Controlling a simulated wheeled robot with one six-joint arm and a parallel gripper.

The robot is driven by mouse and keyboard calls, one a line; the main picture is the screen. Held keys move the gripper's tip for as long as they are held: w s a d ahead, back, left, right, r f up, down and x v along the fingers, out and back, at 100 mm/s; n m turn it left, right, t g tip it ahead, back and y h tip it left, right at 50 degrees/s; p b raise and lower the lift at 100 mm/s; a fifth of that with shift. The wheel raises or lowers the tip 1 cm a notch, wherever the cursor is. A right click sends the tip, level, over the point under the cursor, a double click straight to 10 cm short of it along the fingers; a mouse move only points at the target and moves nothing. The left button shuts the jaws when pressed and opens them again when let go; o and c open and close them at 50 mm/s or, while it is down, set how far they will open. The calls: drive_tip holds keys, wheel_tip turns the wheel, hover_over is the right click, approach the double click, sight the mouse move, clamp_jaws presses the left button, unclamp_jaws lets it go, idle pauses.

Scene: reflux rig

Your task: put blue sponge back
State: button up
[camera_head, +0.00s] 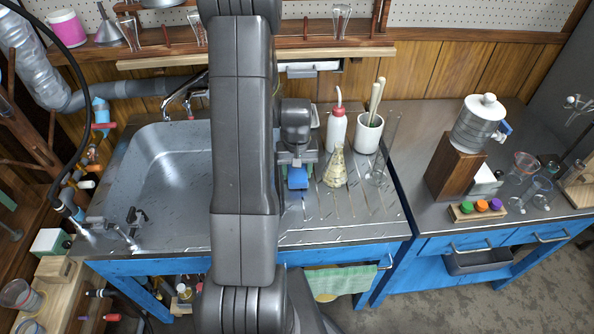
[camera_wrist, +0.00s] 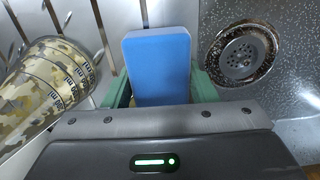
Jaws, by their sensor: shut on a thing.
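The blue sponge (camera_head: 298,178) is held by my gripper (camera_head: 298,166) over the sink unit's ribbed drainboard, close to the basin's right side. In the wrist view the sponge (camera_wrist: 157,62) stands upright between the two green fingers of my gripper (camera_wrist: 158,88), which press on its left and right sides. Its near lower end is hidden behind the gripper body. I cannot tell whether the sponge touches the drainboard.
A conical flask (camera_head: 335,168) stands just right of the sponge, with a white red-capped bottle (camera_head: 337,129) and a white pot (camera_head: 368,134) behind. The basin (camera_head: 170,175) lies left, with its drain (camera_wrist: 240,52) in the wrist view. The front drainboard (camera_head: 340,215) is clear.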

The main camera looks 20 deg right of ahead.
sight(297, 170)
drive_tip(key=shift+f+b, duration=0.3)
drive_tip(key=shift+f, duration=0.05)
drive_tip(key=o, duration=1)
drive_tip(key=shift+s, duration=0.1)
drive_tip(key=shift+r, duration=0.15)
drive_tip(key=shift+r+p, duration=0.25)
drive_tip(key=shift+p, duration=0.2)
wheel_tip(297, 170, up, 12)
drive_tip(key=shift+f, duration=0.1)
